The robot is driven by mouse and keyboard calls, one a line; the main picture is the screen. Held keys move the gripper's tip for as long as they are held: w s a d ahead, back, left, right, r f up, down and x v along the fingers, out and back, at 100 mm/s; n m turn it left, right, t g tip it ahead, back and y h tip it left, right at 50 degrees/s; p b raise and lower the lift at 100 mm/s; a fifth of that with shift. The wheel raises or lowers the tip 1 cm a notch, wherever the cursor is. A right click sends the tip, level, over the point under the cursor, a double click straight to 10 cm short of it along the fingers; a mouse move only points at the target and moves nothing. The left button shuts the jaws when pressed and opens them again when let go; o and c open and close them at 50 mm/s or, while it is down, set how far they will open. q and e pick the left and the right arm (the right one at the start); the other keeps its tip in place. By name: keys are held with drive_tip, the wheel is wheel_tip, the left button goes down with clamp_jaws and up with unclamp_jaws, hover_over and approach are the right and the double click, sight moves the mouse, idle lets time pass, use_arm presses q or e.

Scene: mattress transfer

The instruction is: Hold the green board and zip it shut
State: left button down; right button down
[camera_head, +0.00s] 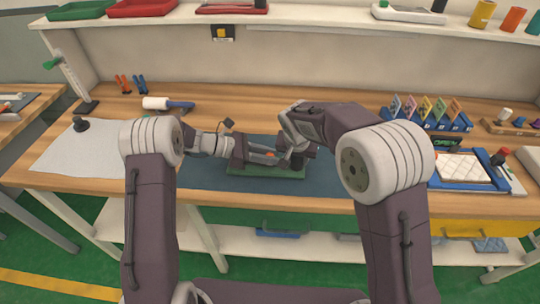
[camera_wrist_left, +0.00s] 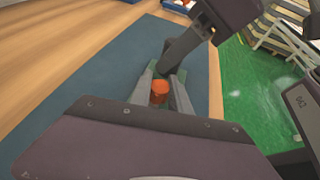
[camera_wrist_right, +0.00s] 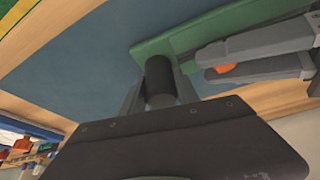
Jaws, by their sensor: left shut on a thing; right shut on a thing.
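The green board (camera_head: 265,171) lies on the blue mat (camera_head: 215,180) near the bench's front edge. It also shows in the right wrist view (camera_wrist_right: 180,36). My left gripper (camera_head: 270,158) is over the board, shut on a small orange piece (camera_wrist_left: 160,90). The orange piece also shows between the left fingers in the right wrist view (camera_wrist_right: 225,69). My right gripper (camera_wrist_right: 159,88) is shut on a dark upright cylinder (camera_wrist_right: 160,76) at one end of the board. The board's zip cannot be made out; the arms and grippers cover much of the board.
A white roller (camera_head: 156,103) and a white sheet (camera_head: 72,148) lie to the left. A rack of coloured cards (camera_head: 428,118) and a blue tray with a quilted pad (camera_head: 462,167) stand to the right. Bare mat lies left of the board.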

idle(0.7)
use_arm(q)
drive_tip(key=a, duration=1.1)
drive_tip(key=shift+w, duration=0.1)
drive_tip(key=shift+a, duration=0.25)
use_arm(e)
drive_tip(key=shift+d, duration=0.1)
use_arm(q)
drive_tip(key=c, duration=1.2)
unclamp_jaws()
drive_tip(key=v, duration=1.2)
